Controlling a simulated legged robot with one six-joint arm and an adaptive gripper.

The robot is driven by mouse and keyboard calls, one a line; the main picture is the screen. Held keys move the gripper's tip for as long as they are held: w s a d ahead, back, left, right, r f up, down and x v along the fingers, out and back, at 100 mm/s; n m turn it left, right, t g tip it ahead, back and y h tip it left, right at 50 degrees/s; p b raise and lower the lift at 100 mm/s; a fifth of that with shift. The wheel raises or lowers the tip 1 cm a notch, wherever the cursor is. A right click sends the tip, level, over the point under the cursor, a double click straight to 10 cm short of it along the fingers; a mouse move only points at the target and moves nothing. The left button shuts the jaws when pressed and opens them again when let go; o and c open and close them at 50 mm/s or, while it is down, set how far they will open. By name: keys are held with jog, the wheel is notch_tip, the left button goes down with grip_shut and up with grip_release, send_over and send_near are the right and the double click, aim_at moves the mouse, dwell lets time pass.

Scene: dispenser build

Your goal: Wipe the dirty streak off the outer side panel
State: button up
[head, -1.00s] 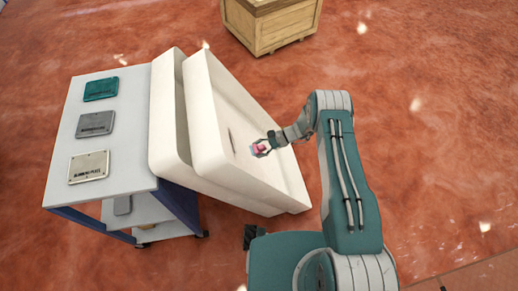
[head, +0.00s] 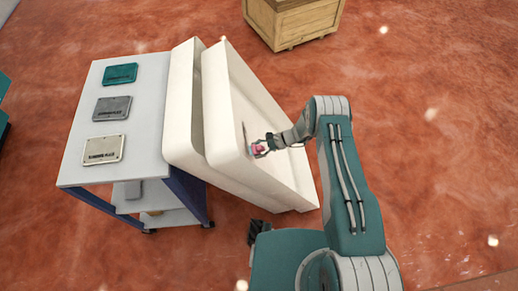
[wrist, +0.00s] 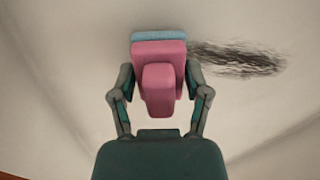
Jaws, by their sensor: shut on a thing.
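My gripper (wrist: 160,95) is shut on a pink sponge tool (wrist: 158,60) with a light blue pad (wrist: 158,36) at its far end. The dirty streak (wrist: 238,59) is a dark, scratchy smear on the cream panel, just right of the pad in the wrist view. In the head view the streak (head: 245,135) is a thin dark line on the white outer side panel (head: 225,120), close to my gripper (head: 260,148). The pad is at or very near the panel; I cannot tell whether it touches. The gripper hides part of the panel.
A white cart (head: 82,172) stands left of the panels, with a teal plate (head: 120,74), a grey plate (head: 113,107) and a silver plate (head: 104,149) on top. A wooden crate (head: 298,27) stands at the back. The red floor at right is clear.

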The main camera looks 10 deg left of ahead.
aim_at(246, 138)
jog(key=shift+x, duration=0.85)
dwell(0.4)
jog(key=shift+w, duration=0.1)
jog(key=shift+w+a, duration=0.25)
jog(key=shift+w, duration=0.65)
jog(key=shift+w+a, duration=0.25)
jog(key=shift+w, duration=0.65)
jog(key=shift+w+a, duration=0.3)
jog(key=shift+w, duration=0.6)
jog(key=shift+w+a, duration=0.3)
jog(key=shift+w, duration=0.6)
jog(key=shift+s+d, duration=0.2)
jog(key=shift+s, duration=0.6)
jog(key=shift+s+d, duration=0.25)
jog(key=shift+s, duration=0.55)
jog(key=shift+s+d, duration=0.2)
jog(key=shift+s, duration=0.6)
jog(key=shift+s+d, duration=0.35)
jog(key=shift+s, duration=0.7)
jog(key=shift+s+d, duration=0.4)
jog(key=shift+s, duration=0.65)
jog(key=shift+s+d, duration=0.35)
jog(key=shift+s, duration=0.7)
jog(key=shift+s+d, duration=0.2)
jog(key=shift+s, duration=0.7)
jog(key=shift+s+d, duration=0.2)
jog(key=shift+s, duration=0.75)
